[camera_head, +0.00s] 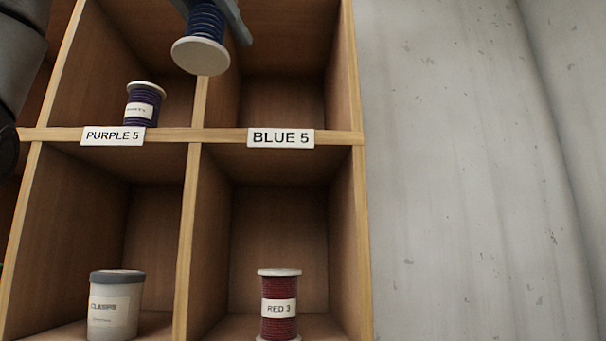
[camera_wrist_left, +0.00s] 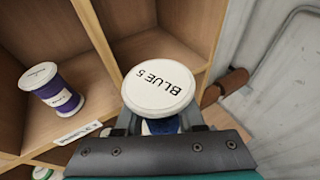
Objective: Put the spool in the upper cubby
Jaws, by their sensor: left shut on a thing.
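The blue spool (camera_head: 201,54) has white end discs and hangs at the top of the head view, in front of the divider between the two upper cubbies. In the left wrist view its white end disc (camera_wrist_left: 158,88) reads BLUE 5. My left gripper (camera_head: 213,20) is shut on it, with a finger on either side of the wound part. The upper cubby (camera_head: 283,103) labelled BLUE 5 is on the right of the shelf and its visible part is empty. The spool overlaps its left edge in the picture; the depth between them is unclear. My right gripper is not in view.
A purple spool (camera_head: 141,104) stands in the upper left cubby, labelled PURPLE 5. Below are a clasps jar (camera_head: 115,306) on the left and a red spool (camera_head: 279,304) on the right. A bare grey wall (camera_head: 460,170) lies right of the shelf.

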